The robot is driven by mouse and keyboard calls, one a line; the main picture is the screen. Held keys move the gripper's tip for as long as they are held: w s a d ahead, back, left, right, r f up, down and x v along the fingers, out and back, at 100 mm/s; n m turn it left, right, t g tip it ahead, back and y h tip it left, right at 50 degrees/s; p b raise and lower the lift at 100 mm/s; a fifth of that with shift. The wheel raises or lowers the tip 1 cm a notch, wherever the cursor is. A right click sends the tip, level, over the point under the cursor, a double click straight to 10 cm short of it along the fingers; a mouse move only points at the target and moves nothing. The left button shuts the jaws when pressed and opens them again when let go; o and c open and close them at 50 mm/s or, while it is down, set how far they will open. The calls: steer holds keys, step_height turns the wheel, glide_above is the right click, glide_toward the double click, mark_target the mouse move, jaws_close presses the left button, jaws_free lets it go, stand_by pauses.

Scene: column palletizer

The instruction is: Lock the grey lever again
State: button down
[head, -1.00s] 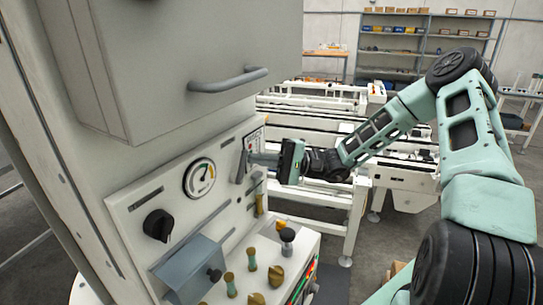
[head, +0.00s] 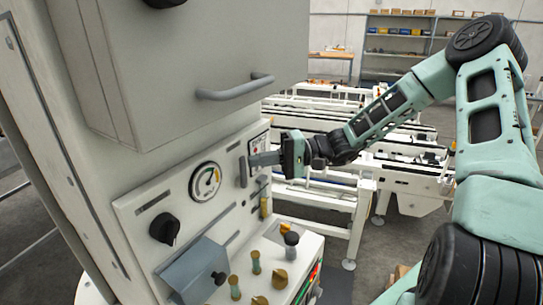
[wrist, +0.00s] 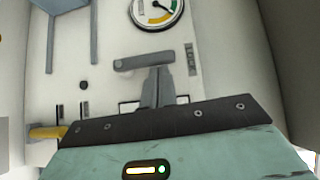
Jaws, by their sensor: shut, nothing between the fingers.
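The grey lever (head: 243,171) is a flat bar on the front panel of the machine, right of the round gauge. It stands about upright in the head view; in the wrist view the same lever (wrist: 143,61) lies across the picture. My gripper (head: 254,160) points at the panel with its grey fingers shut and empty. In the wrist view the fingertips (wrist: 155,72) lie against or just in front of the lever's edge; I cannot tell whether they touch. They hide a small part of it.
The gauge (head: 205,182), a black knob (head: 164,228) and a blue-grey cover (head: 196,268) are on the panel. Several knobs stand on the ledge below. A cabinet door with a grey handle (head: 235,88) overhangs the panel. A white conveyor (head: 330,192) stands behind my gripper.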

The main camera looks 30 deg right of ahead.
steer(key=b+v, duration=0.5)
steer(key=v, duration=1.2)
steer(key=shift+s+d+b, duration=0.15)
steer(key=shift+d+b, duration=0.15)
steer(key=shift+d, duration=0.05)
steer(key=shift+a+r, duration=0.1)
steer(key=shift+a, duration=0.05)
steer(key=s+a+f+n+g+h, duration=0.1)
steer(key=s+a+f+g+h, duration=0.15)
steer(key=a, duration=0.55)
steer(key=s+a+f+n+g+h+b, duration=0.1)
steer(key=a+f+n+g+h, duration=0.2)
steer(key=a, duration=0.4)
steer(key=s+a+f+g+h, duration=0.15)
steer(key=a+g, duration=0.25)
steer(key=a, duration=0.4)
steer(key=s+a+f+n+t+h+b, duration=0.2)
steer(key=s+a+n+h, duration=0.5)
steer(key=s, duration=0.9)
steer(key=shift+s+a+f+t+h, duration=0.4)
steer(key=shift+a+f+t+h, duration=0.5)
steer(key=shift+a, duration=1.35)
